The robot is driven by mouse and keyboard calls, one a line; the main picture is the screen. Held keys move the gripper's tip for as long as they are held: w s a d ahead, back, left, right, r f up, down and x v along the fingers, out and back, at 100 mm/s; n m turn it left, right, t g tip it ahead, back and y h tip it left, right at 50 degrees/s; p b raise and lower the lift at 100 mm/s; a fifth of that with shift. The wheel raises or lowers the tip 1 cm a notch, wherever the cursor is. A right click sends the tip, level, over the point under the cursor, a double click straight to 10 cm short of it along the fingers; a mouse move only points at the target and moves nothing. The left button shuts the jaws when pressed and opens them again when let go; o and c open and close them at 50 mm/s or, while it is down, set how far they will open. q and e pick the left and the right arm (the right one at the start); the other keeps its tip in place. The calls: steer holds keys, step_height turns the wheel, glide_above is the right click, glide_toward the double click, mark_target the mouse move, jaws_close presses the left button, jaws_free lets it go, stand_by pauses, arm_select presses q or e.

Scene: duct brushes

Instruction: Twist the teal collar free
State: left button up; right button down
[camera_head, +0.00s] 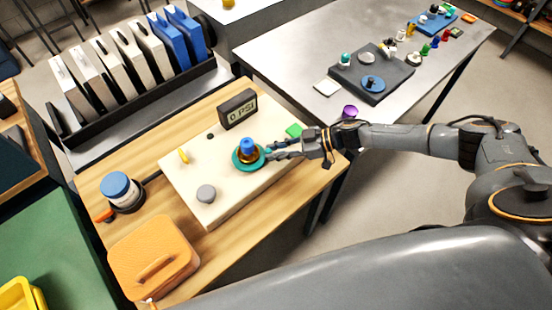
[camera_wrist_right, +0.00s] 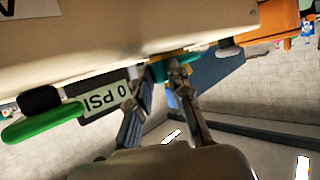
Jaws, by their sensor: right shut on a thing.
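The teal collar (camera_head: 236,165) is a flat ring around the base of a brass fitting with a blue top (camera_head: 247,144). It sits on a cream block (camera_head: 225,189) on the wooden table. My right gripper (camera_head: 268,153) reaches in from the right and is shut on the collar's near-right side. In the right wrist view, the fingers (camera_wrist_right: 160,80) meet a teal edge (camera_wrist_right: 190,56) below the block; the rest of the collar is hidden there. My left gripper is not in view.
A black display reading 0 PSI (camera_head: 238,108) stands behind the collar. A green piece (camera_head: 293,131), a yellow handle (camera_head: 183,156) and a grey knob (camera_head: 206,193) are also on the block. An orange case (camera_head: 152,245) and a blue-lidded jar (camera_head: 121,189) stand at left.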

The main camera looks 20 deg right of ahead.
steer(key=shift+w+n+g+y+b, duration=0.5)
steer(key=shift+w+n+g+b, duration=0.2)
steer(key=shift+n+g+b, duration=0.45)
steer(key=c, duration=1.3)
jaws_free()
steer(key=shift+o, duration=0.2)
steer(key=v, duration=1.2)
steer(key=shift+w, duration=0.15)
